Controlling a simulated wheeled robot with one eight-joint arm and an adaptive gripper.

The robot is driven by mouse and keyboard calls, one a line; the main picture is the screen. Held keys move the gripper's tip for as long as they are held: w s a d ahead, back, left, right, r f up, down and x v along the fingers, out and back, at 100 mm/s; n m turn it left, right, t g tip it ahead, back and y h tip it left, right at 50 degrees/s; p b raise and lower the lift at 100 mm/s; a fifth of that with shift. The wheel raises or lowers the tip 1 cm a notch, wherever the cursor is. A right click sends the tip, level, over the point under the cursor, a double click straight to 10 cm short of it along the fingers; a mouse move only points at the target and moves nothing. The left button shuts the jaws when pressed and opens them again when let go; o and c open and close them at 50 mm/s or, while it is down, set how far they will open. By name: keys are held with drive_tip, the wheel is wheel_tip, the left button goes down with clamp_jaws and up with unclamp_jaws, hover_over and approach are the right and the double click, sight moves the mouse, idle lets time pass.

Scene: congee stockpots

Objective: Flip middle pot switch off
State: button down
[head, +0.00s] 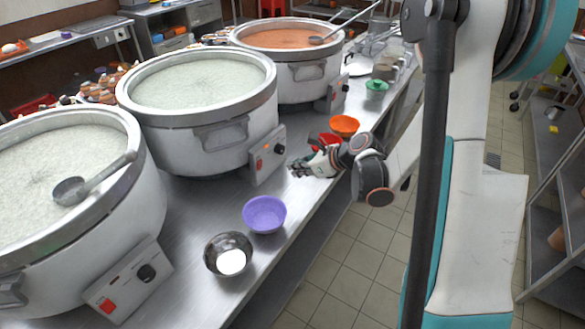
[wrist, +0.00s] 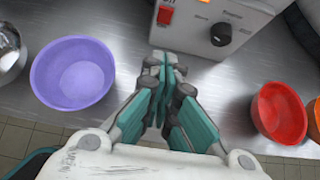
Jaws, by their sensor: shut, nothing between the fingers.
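The middle pot (head: 200,125) is a large white pot of pale congee. Its control box (head: 267,160) faces the table's front edge. In the wrist view the box shows a red switch (wrist: 165,16), a black knob (wrist: 221,34) and a lit orange lamp (wrist: 203,1). In the head view my gripper (head: 298,168) is just right of the box.
A purple bowl (head: 264,214) and a metal bowl (head: 228,254) stand front left of my gripper. A red bowl (wrist: 279,112) and an orange bowl (head: 344,125) stand on its other side. Other pots stand left (head: 70,190) and behind (head: 290,65).

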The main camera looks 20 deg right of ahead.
sight(261, 163)
drive_tip(key=w+a+f+b, duration=0.3)
drive_tip(key=w+a, duration=0.3)
drive_tip(key=w, duration=0.2)
drive_tip(key=shift+f, duration=0.65)
drive_tip(key=shift+w+a+r, duration=0.25)
drive_tip(key=shift+w+r, duration=0.05)
drive_tip(key=shift+w, duration=0.15)
drive_tip(key=shift+f, duration=0.1)
drive_tip(key=shift+r+p, duration=0.5)
drive_tip(key=shift+r, duration=0.35)
drive_tip(key=shift+s+d, duration=0.1)
drive_tip(key=shift+d, duration=0.05)
